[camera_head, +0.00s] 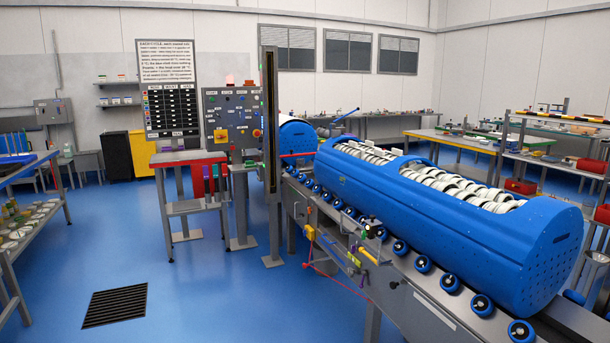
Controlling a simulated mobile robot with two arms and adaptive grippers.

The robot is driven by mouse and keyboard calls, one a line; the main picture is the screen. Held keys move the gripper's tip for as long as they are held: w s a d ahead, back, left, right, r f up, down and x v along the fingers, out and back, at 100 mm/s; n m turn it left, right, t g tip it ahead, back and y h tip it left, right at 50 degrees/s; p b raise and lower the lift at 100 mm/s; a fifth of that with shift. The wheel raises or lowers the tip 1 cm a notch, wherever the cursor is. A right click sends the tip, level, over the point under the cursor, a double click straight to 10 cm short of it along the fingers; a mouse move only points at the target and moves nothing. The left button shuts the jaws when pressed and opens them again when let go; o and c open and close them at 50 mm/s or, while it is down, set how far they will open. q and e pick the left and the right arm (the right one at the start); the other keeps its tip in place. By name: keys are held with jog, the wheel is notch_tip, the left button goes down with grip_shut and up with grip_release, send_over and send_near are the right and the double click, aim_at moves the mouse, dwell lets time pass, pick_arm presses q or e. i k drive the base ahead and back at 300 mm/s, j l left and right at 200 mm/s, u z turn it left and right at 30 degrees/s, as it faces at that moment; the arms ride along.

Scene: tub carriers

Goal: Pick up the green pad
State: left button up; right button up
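I cannot pick out the green pad with certainty. Small greenish items (14,211) lie among pale round discs on the left bench (62,184), too small to tell apart. A green surface (572,133) shows on the bench at the far right. Neither of my grippers is in view.
A blue perforated tub carrier (440,225) full of white discs lies on a grey roller conveyor (425,318). The blue floor (210,290) is open around a dark grate (115,305).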

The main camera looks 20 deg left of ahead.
aim_at(250, 163)
jog(key=i+j+u, duration=0.45)
jog(key=i+u, duration=0.15)
jog(key=i, duration=0.2)
jog(key=i+u, duration=0.3)
jog(key=i, duration=0.15)
jog(key=i+u, duration=0.1)
jog(key=i, duration=1.95)
